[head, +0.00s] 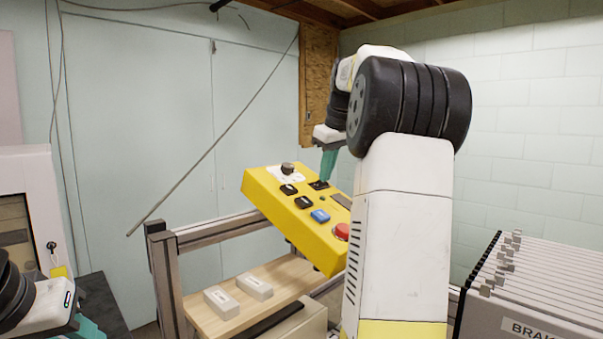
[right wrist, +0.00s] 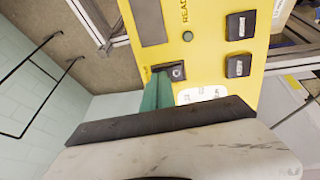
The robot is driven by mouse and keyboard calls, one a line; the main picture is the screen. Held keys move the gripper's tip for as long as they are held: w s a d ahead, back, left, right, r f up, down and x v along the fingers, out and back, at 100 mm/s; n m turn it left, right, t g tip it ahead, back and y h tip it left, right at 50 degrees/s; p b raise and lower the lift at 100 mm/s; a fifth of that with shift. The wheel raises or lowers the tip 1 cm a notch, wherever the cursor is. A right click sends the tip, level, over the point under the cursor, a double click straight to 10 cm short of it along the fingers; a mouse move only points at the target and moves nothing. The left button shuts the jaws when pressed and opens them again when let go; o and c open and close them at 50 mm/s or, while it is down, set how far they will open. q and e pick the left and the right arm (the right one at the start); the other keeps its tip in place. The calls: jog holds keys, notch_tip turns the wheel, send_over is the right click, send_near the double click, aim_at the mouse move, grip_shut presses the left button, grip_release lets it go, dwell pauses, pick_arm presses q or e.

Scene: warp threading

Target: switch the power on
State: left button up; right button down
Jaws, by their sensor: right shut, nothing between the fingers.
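The yellow control panel (head: 262,186) is tilted on a frame in the middle of the head view. A small black switch (head: 316,185) sits near its upper edge. In the right wrist view the switch (right wrist: 177,73) shows a pale round mark on one side. My right gripper (head: 325,179) is shut and empty, its teal fingers pointing down at the switch. In the right wrist view the fingertips (right wrist: 160,74) overlap the switch's edge; I cannot tell whether they touch it. Part of my left gripper (head: 88,328) shows at the bottom left; its fingertips are cut off.
The panel also carries a black knob (head: 288,168), black buttons (head: 289,189), a blue button (head: 320,216) and a red button (head: 342,231). A green lamp (right wrist: 187,36) sits by the "READY" lettering. Two pale blocks lie on a wooden shelf (head: 200,318) below. A slatted unit (head: 540,290) stands at right.

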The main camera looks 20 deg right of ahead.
jog(key=shift+f, duration=0.2)
jog(key=shift+w+d+f, duration=0.1)
jog(key=shift+d+f, duration=0.1)
jog(key=shift+w+a+y, duration=0.1)
jog(key=shift+y, duration=0.2)
jog(key=shift+f, duration=0.1)
jog(key=shift+a, duration=0.15)
jog(key=shift+s+a, duration=0.35)
jog(key=shift+a, duration=0.3)
